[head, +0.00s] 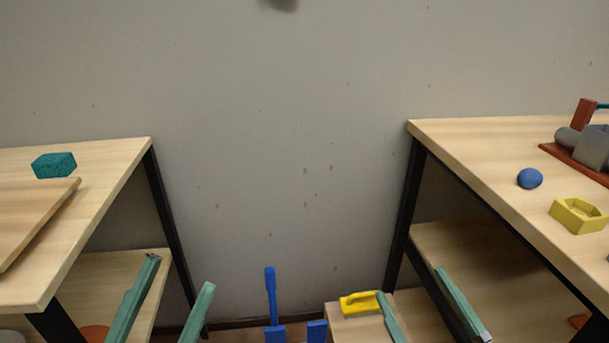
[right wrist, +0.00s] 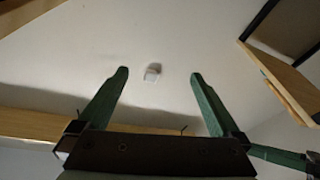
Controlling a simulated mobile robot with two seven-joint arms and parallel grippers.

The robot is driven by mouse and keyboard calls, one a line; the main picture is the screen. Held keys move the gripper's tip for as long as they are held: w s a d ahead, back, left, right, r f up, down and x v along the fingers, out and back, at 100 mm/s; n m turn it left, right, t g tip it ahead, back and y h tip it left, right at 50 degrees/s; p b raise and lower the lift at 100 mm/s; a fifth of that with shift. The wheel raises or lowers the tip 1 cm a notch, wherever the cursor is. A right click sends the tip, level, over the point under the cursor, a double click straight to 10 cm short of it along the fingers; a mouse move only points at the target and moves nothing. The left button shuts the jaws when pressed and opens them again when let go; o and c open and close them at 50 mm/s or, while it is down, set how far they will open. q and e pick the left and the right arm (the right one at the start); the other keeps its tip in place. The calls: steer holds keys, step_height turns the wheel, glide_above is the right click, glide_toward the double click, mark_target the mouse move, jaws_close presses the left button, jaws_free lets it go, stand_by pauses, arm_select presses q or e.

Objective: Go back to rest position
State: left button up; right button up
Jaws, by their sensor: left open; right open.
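My left gripper (head: 181,272) shows at the bottom left of the head view. Its two green fingers point up and stand apart, with nothing between them. My right gripper (head: 410,282) shows at the bottom right of the head view, its green fingers spread wide and empty. In the right wrist view the right gripper (right wrist: 160,74) is also open. Neither gripper holds anything.
The left table (head: 110,170) bears a teal sponge (head: 54,165) and a wooden board (head: 30,215).

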steer(key=s+a+r+n+t+y, duration=0.2)
steer(key=s+a+r+n+y, duration=0.1)
steer(key=s+r+n+y, duration=0.6)
arm_select(q)
steer(key=w+a+f+n+g+y+p, duration=0.4)
steer(key=w+f+n+y+p, duration=0.5)
steer(key=p, duration=0.7)
arm_select(e)
steer(key=w+d+f+m+g+h, duration=0.35)
steer(key=w+f+m+h, duration=0.35)
steer(key=w+m+h, duration=0.25)
arm_select(q)
steer(key=s+f+n+g+y+p, duration=0.1)
steer(key=s+f+g+y+p, duration=0.3)
steer(key=s+f+g+p, duration=0.4)
step_height(320, 180, down, 2)
steer(key=s+p, duration=0.2)
steer(key=p, duration=0.1)
steer(key=shift+s+f+n+g, duration=0.2)
steer(key=shift+n+g, duration=0.1)
arm_select(e)
steer(key=s+f+m+g+h, duration=0.2)
steer(key=s+f+m+g, duration=0.1)
steer(key=s+f+g, duration=0.5)
step_height(320, 180, down, 3)
steer(key=shift+s+d+f+m+g+h, duration=0.1)
steer(key=shift+s+d+m+g+h, duration=0.25)
steer(key=shift+s, duration=0.25)
